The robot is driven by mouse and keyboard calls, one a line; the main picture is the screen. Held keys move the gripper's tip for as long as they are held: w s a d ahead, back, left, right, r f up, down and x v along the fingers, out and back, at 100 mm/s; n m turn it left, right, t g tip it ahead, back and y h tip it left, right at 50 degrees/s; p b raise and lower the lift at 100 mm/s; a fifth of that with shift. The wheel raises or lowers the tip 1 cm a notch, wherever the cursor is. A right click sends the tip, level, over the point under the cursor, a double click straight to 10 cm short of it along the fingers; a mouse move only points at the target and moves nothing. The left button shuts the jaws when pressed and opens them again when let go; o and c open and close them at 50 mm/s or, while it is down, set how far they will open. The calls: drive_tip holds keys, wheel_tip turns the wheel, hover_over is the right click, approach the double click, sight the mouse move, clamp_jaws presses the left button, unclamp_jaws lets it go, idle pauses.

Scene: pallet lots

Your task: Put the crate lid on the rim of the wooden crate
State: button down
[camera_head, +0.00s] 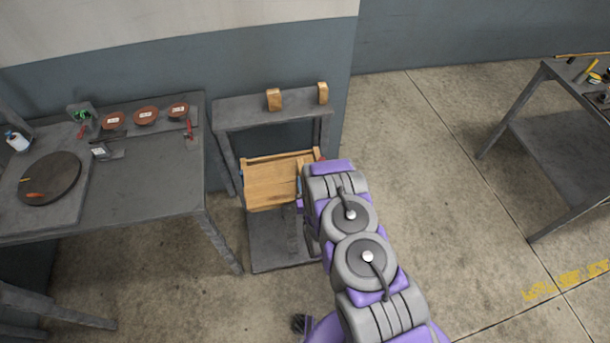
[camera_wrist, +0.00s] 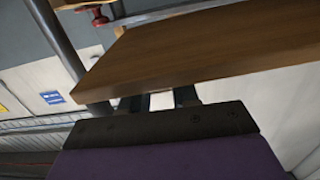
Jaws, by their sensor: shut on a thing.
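The crate lid is a flat brown wooden board (camera_head: 270,188), seen in the head view over the grey stand in the middle. It also fills the upper part of the wrist view (camera_wrist: 190,52), tilted there. My gripper (camera_wrist: 160,100) is shut on the near edge of the lid; in the head view my arm hides the fingers. The wooden crate shows only as a light wooden rim (camera_head: 280,157) just behind the lid. Most of the crate is hidden by the lid and my arm, and I cannot tell whether the lid touches it.
The grey stand (camera_head: 265,112) has an upper shelf with two wooden blocks (camera_head: 274,99) on it. A grey workbench (camera_head: 155,185) with reddish bowls (camera_head: 146,115) and a dark round plate (camera_head: 50,178) stands to the left. Another table (camera_head: 560,145) stands at right, with open floor between.

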drive_tip(key=shift+w+d+b, duration=0.1)
drive_tip(key=shift+w+b, duration=0.15)
drive_tip(key=shift+b, duration=0.35)
drive_tip(key=x, duration=0.5)
drive_tip(key=d+b+x, duration=0.1)
drive_tip(key=x, duration=0.2)
drive_tip(key=shift+w+d+f, duration=0.1)
drive_tip(key=shift+w, duration=0.05)
drive_tip(key=shift+f+b, duration=0.8)
drive_tip(key=shift+f, duration=0.95)
drive_tip(key=shift+f, duration=0.35)
drive_tip(key=c, duration=0.8)
unclamp_jaws()
drive_tip(key=shift+c, duration=0.2)
